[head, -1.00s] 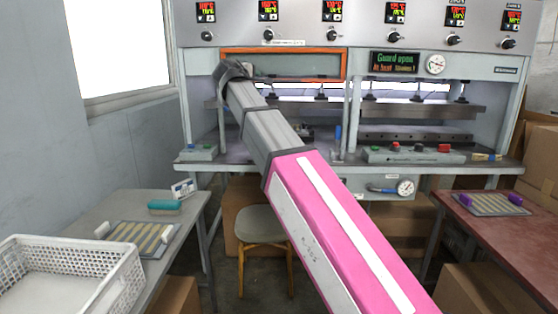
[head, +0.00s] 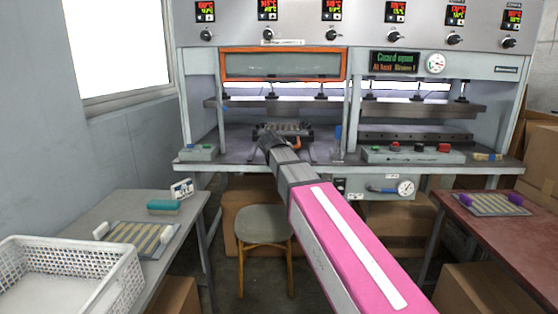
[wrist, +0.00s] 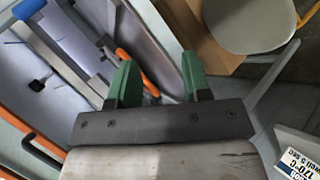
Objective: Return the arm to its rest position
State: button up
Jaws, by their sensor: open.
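My arm reaches toward the left bay of the press, and its dark end (head: 270,142) is low, in front of the bay at about bed height. The jaws are not clear in the head view. In the wrist view my gripper (wrist: 158,72) has two green fingers set well apart, with nothing between them. The orange-framed guard (head: 283,79) is raised above the left bay, and the display (head: 395,62) reads "Guard open". A dark slotted mold (head: 290,129) sits on the bed of the left bay, partly behind my arm's end.
A stool (head: 263,224) stands below the arm. A left table holds a white basket (head: 118,268), a tray of wooden strips (head: 138,234), a teal-handled item (head: 165,206) and a small sign (head: 182,188). A red-brown table at the right holds another tray (head: 495,206). Cartons stand on the floor.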

jog(key=s+d+f+m+g+y, duration=0.15)
jog(key=s+d+f, duration=0.3)
jog(key=f, duration=0.55)
jog(key=s+d+f+m+g, duration=0.3)
jog(key=s+d+f, duration=0.15)
jog(key=f, duration=0.45)
jog(key=s+d+f+m+g+y, duration=0.2)
jog(key=s+d+f, duration=0.1)
jog(key=s+f, duration=0.4)
jog(key=s+d+f+m+g+y, duration=0.1)
jog(key=s+d+f+m+g, duration=0.1)
jog(key=s+f, duration=0.6)
jog(key=shift+s+d+f+m+y, duration=0.25)
jog(key=shift+d+f+m+y, duration=0.1)
jog(key=shift+d+f+m, duration=0.35)
jog(key=shift+o, duration=0.2)
